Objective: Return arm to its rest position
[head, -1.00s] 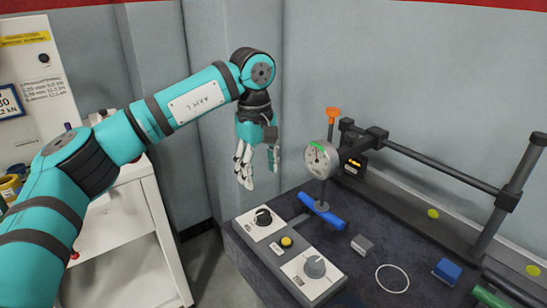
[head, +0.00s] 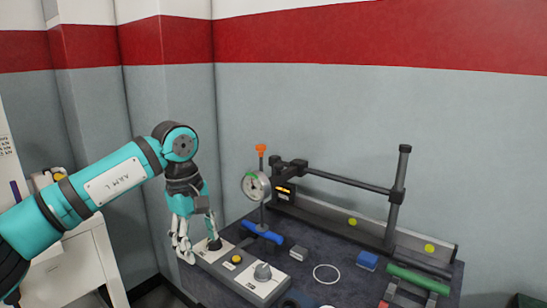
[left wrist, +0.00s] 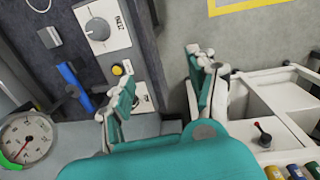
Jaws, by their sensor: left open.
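My left arm (head: 110,182) is teal and black and comes in from the left in the head view. Its gripper (head: 198,240) hangs downward at the left end of the grey control panel (head: 222,266), beside the black knob (head: 214,244). In the left wrist view the gripper (left wrist: 158,85) has its fingers spread apart with nothing between them. One finger overlaps the panel end and partly hides the black knob; the other is over the floor beside the bench. Contact with the panel cannot be told. My right gripper is not in view.
The dark bench (head: 215,287) carries a dial gauge (head: 255,186), a blue handle (head: 262,233), a grey knob (head: 262,271), a white ring (head: 326,274), a blue block (head: 367,261) and a bar frame (head: 345,180). A white cabinet (head: 85,262) stands left.

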